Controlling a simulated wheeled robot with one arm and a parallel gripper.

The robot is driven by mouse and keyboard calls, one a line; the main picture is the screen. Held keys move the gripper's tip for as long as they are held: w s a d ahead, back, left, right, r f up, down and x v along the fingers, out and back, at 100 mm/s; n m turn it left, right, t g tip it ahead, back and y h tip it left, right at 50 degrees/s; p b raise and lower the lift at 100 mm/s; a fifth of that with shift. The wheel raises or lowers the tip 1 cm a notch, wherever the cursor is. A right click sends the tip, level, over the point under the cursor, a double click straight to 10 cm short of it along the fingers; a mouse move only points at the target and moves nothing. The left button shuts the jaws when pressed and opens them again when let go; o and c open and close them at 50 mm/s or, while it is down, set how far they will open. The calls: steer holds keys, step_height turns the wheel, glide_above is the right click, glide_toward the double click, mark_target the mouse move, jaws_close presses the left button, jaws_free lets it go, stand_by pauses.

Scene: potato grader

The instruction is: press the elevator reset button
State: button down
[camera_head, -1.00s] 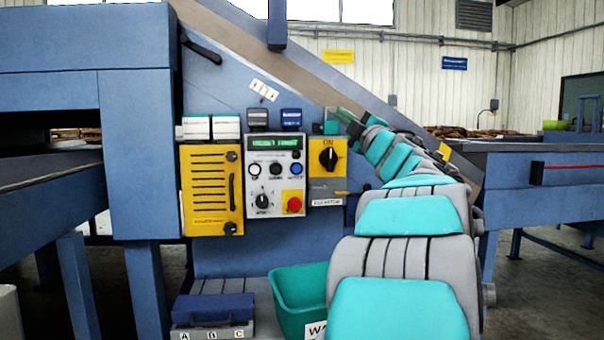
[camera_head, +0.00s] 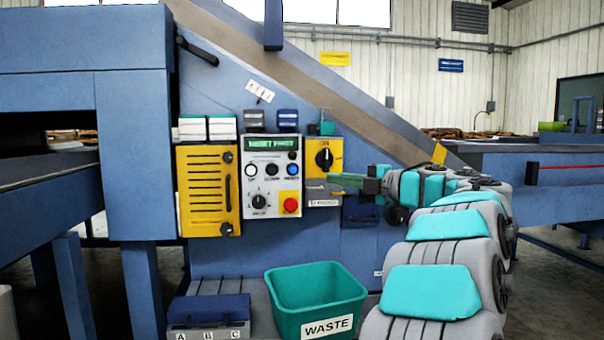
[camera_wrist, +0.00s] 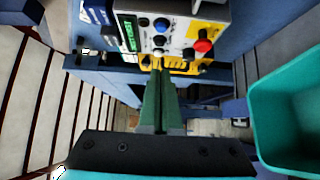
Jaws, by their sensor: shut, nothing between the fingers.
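The white control panel (camera_head: 272,178) stands upright on the blue machine. It has a green display and a row of white, black and blue buttons. The blue button (camera_head: 293,170) is at the row's right end; its small label is hard to read. It also shows in the wrist view (camera_wrist: 161,25). A red button (camera_head: 290,204) on a yellow square sits lower right. My gripper (camera_head: 332,179) is shut and empty, its green fingers pointing left, to the right of the panel in the head view. In the wrist view the fingertips (camera_wrist: 160,76) appear apart from the buttons.
A yellow box with a black rotary switch (camera_head: 324,158) is just above the fingertips. A yellow slotted cover (camera_head: 208,190) is left of the panel. A teal waste bin (camera_head: 317,325) and a blue box labelled A B C (camera_head: 210,308) are below.

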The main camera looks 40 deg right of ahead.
steer(key=shift+w, duration=0.1)
glide_toward(289, 170)
steer(key=w+a, duration=0.2)
steer(key=a, duration=0.2)
steer(key=shift+w+d+p, duration=0.4)
steer(key=shift+w+d, duration=0.2)
steer(key=shift+w, duration=0.3)
steer(key=shift+w+d+p, duration=0.35)
steer(key=shift+w+d, duration=0.25)
steer(key=shift+w, duration=0.3)
